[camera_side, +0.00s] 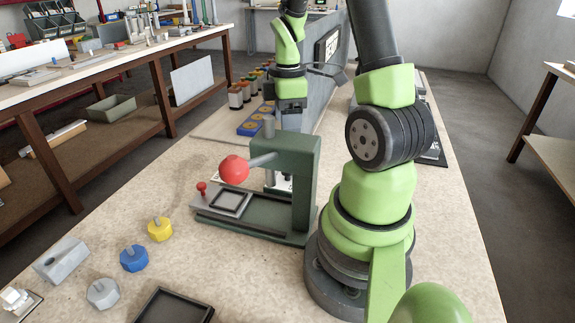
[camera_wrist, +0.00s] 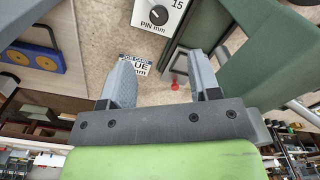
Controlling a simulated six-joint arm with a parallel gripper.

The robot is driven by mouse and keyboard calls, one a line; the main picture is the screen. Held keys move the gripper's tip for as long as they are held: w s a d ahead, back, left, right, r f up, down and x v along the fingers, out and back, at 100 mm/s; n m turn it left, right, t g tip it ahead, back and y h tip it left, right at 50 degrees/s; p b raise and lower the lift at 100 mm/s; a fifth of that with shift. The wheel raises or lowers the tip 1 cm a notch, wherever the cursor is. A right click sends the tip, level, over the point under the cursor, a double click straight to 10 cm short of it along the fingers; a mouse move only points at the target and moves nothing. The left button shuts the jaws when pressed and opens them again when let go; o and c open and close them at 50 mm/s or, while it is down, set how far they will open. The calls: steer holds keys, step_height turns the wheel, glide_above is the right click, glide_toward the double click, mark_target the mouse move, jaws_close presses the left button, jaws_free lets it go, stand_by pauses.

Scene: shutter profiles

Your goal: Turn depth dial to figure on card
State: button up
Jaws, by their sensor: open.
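In the wrist view, a round black dial (camera_wrist: 158,15) with a light pointer mark sits on a white plate, with "15" beside it and "PIN mm" printed below. The job card (camera_wrist: 134,58) lies nearer my gripper; "BLUE" and "mm" are partly readable, and my left finger covers part of it, so its figure is hidden. My gripper (camera_wrist: 163,82) is open and empty, its fingers apart on either side of the view, with the dial ahead beyond the fingertips. In the side view, my wrist is behind the green press (camera_side: 303,165), and the fingertips are hidden or unclear.
The press has a red ball handle (camera_side: 235,170) and a small red knob (camera_side: 201,188). Yellow (camera_side: 159,230), blue (camera_side: 134,259) and grey (camera_side: 103,294) knobbed pieces lie at front left, near a black tray (camera_side: 172,307). A blue block (camera_side: 256,124) with yellow rounds stands behind the press.

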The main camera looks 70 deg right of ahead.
step_height(320, 180, down, 12)
steer(key=shift+r, duration=0.15)
stand_by(0.4)
steer(key=c, duration=0.9)
